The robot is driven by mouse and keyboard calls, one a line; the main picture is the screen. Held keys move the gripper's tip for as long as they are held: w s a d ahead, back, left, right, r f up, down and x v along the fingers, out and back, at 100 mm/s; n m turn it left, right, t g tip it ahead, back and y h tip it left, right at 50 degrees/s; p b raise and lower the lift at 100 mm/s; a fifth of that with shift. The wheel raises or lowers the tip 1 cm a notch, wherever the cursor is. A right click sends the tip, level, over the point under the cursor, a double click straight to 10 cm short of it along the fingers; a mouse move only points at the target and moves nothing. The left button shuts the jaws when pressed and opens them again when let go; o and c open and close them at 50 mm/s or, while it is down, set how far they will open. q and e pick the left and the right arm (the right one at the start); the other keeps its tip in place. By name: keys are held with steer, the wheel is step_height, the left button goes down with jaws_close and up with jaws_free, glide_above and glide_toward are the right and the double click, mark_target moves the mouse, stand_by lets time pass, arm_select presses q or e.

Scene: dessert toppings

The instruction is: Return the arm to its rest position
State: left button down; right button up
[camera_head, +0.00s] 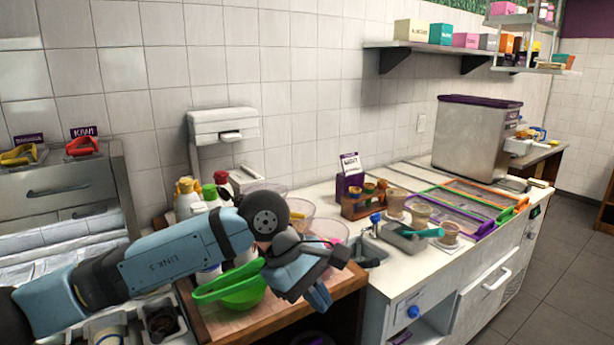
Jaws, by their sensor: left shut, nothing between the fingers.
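My left arm comes in from the lower left and reaches across the front of the wooden board. My left gripper (319,296) is at the end of it, pointing down and to the right, near the board's right edge. It is shut and empty. The gripper is just right of a green bowl (243,296), which the arm partly hides. My right gripper does not show.
Bottles (188,196) and clear bowls (300,213) stand behind my arm on the wooden board (335,290). The white counter (385,285) to the right holds cups (420,215), a grey tub (403,240) and a small sink (372,254). Drawers (60,190) stand at left.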

arm_select(q)
steer(key=s+d+n+g+h, duration=0.4)
steer(key=s+d+n+h, duration=0.3)
steer(key=n+h, duration=0.5)
steer(key=w+a+f+n+t+y, duration=0.2)
steer(key=a+f+n+t, duration=0.45)
steer(key=n+t, duration=0.7)
steer(key=w+a+f+n+t+y, duration=0.15)
steer(key=a+f+n+t, duration=0.65)
steer(key=n, duration=1.1)
steer(key=s+a+f+n+g+y, duration=0.3)
steer(key=s+a+f+n+y, duration=0.4)
steer(key=f, duration=0.4)
steer(key=s+a+f+n+g+y, duration=0.35)
steer(key=s+a+f+n, duration=0.25)
steer(key=s+f+n, duration=0.5)
step_height(320, 180, up, 11)
steer(key=a+m+t+p, duration=0.1)
steer(key=p, duration=1.2)
steer(key=shift+w+m+y+p, duration=0.3)
steer(key=shift+m+p, duration=0.05)
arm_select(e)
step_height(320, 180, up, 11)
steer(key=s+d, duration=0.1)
arm_select(q)
steer(key=shift+r, duration=0.1)
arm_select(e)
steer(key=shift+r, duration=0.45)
